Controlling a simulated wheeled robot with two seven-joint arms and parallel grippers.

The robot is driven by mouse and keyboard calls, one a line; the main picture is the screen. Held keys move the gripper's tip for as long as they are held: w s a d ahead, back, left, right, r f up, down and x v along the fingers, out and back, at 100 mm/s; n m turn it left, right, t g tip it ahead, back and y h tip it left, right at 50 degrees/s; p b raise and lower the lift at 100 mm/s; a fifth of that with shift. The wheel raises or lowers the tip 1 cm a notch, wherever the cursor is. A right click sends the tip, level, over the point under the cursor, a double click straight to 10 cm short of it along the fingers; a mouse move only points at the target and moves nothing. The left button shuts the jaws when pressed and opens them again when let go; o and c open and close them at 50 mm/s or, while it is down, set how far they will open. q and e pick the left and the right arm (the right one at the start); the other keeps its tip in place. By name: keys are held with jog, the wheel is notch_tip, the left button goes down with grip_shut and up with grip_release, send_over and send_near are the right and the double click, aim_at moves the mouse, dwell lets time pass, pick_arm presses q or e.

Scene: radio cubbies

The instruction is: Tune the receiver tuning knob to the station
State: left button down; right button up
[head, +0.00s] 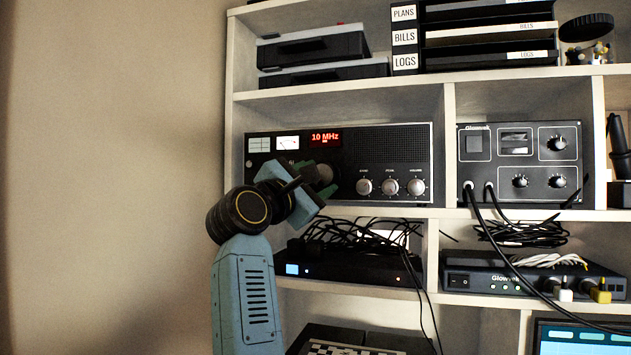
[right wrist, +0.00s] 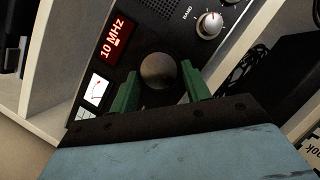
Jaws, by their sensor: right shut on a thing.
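The black receiver (head: 390,150) stands in a middle cubby, with a red display (head: 325,137) reading 10 MHz and a small lit meter (head: 288,142). The display also shows in the right wrist view (right wrist: 115,38). The round grey tuning knob (right wrist: 158,71) sits below the display on the receiver's front. My right gripper (right wrist: 165,85) has its green fingers on either side of the knob and is shut on it. In the head view my right gripper (head: 308,180) hides part of the knob (head: 325,174). My left gripper is not in view.
Three smaller knobs, including the band knob (right wrist: 209,25), are to the right of the tuning knob. A second black unit (head: 520,155) with plugged cables stands in the right cubby. A black box (head: 345,266) with tangled cables is below. The wall at left is bare.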

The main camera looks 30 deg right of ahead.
jog(key=o, duration=1)
jog(key=shift+c, duration=0.2)
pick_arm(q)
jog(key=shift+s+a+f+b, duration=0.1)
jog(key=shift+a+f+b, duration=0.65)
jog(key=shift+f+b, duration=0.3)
pick_arm(e)
jog(key=v, duration=1.3)
jog(key=shift+a, duration=0.2)
jog(key=shift+s, duration=0.1)
